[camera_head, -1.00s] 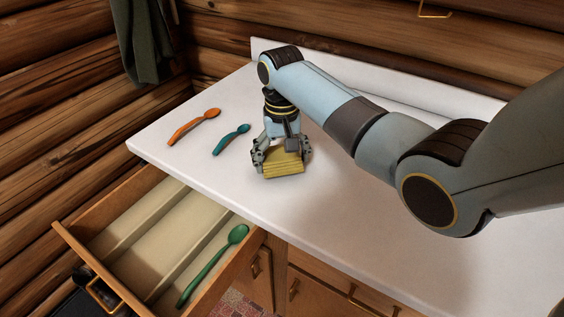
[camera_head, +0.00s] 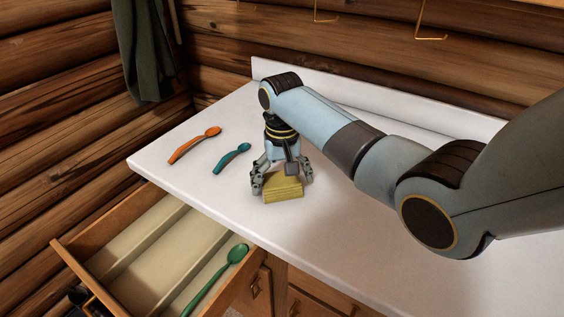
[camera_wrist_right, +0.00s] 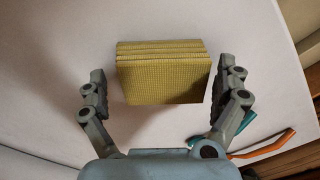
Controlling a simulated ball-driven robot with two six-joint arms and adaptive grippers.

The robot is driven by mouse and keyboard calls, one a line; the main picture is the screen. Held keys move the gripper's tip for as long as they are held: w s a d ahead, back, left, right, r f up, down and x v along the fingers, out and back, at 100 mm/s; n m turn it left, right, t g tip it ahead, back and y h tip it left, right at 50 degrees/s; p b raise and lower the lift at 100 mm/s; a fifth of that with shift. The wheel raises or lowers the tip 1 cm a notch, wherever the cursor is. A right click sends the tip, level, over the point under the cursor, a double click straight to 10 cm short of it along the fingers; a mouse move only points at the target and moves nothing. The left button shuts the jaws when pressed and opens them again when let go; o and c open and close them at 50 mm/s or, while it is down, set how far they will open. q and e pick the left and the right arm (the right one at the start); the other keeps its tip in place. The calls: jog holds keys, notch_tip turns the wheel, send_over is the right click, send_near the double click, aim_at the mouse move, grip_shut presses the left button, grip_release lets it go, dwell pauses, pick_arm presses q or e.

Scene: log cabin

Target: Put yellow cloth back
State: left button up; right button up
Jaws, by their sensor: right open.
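The yellow cloth (camera_head: 284,190) is folded into a thick block and lies on the white counter. My right gripper (camera_head: 281,188) is open over it, with one finger on either side. In the right wrist view the cloth (camera_wrist_right: 163,76) sits between the open fingers of the gripper (camera_wrist_right: 165,88), with a gap on both sides. The gap on the right is narrower. The gripper hides part of the cloth in the head view. My left gripper is not in view.
An orange spoon (camera_head: 193,146) and a teal spoon (camera_head: 232,158) lie on the counter (camera_head: 400,262) left of the gripper. Below the counter edge, an open drawer (camera_head: 128,246) with compartments holds a green spoon (camera_head: 216,281). A dark green cloth (camera_head: 143,55) hangs on the log wall.

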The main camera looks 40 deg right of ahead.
aim_at(282, 180)
notch_tip(282, 180, up, 11)
dwell(0.3)
dwell(0.5)
